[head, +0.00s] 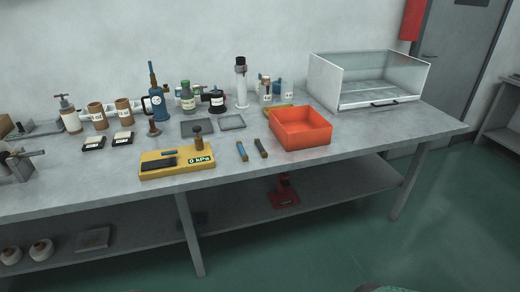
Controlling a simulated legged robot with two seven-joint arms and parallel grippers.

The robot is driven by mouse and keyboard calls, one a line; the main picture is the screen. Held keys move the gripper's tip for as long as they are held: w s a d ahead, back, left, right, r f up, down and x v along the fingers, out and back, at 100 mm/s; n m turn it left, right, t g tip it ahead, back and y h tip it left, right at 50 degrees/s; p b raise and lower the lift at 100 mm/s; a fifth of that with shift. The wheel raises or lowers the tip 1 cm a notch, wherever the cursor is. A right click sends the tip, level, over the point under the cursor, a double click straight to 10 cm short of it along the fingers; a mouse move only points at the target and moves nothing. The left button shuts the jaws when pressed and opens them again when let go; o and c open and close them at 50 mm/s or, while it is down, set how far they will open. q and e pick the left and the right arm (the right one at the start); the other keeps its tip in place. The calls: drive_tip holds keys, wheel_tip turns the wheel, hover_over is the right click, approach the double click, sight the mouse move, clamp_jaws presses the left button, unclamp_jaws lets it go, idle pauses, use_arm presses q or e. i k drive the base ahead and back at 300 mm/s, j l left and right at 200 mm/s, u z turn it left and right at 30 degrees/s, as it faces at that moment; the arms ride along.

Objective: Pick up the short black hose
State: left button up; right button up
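A short black hose (261,148) with brass-coloured ends lies on the grey workbench (340,152), just left of the orange bin. A similar short blue hose (242,151) lies close to its left, apart from it. Both point roughly away from the front edge of the bench. Neither of my grippers is in view, and nothing is touching the black hose.
An orange open bin (300,139) stands right of the hoses. A yellow gauge board (178,162) reading "0 kPa" lies to the left. Bottles and tools, including a blue pump (155,102), line the back. A clear-sided box (368,82) stands at back right.

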sight(264, 154)
drive_tip(key=i+l+u, duration=0.2)
drive_tip(key=i, duration=0.3)
drive_tip(key=i+l+u, duration=0.15)
drive_tip(key=i, duration=0.3)
